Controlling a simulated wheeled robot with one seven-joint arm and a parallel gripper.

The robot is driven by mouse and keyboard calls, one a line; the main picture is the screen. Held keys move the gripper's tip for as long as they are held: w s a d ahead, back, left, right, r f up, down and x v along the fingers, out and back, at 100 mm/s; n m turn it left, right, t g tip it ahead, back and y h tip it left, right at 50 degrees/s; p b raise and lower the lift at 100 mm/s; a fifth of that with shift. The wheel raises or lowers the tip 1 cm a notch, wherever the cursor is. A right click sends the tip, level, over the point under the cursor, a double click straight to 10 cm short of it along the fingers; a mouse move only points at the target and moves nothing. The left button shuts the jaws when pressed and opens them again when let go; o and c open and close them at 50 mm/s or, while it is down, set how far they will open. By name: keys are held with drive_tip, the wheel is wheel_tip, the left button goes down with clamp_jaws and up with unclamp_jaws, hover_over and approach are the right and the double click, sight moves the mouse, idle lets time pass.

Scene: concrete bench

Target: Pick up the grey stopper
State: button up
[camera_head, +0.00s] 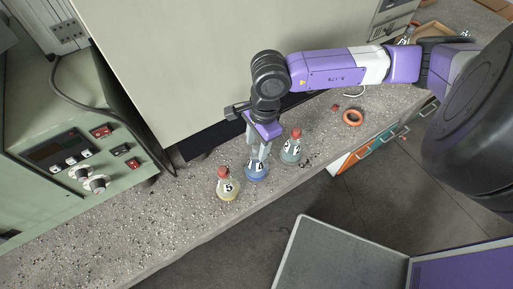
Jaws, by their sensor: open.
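My gripper (259,149) points down over the middle flask (256,171), which holds blue liquid and has a white label with a dark mark. The fingers are at the neck of this flask. They are open, one on each side as far as I can see. A grey stopper cannot be made out clearly; the top of the middle flask is hidden by the gripper. The flasks on either side have red stoppers: the yellow-liquid flask (228,188) marked 5 on the left, and the grey-green flask (291,151) on the right.
An orange ring (352,117) and a small red piece (335,107) lie right of the flasks. Small dark bits (306,163) lie near the bench's front edge. A green instrument box (75,150) stands left, and a large pale panel (180,60) rises behind. The speckled bench (110,240) is clear front left.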

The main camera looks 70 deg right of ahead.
clamp_jaws()
drive_tip(key=shift+r, duration=0.1)
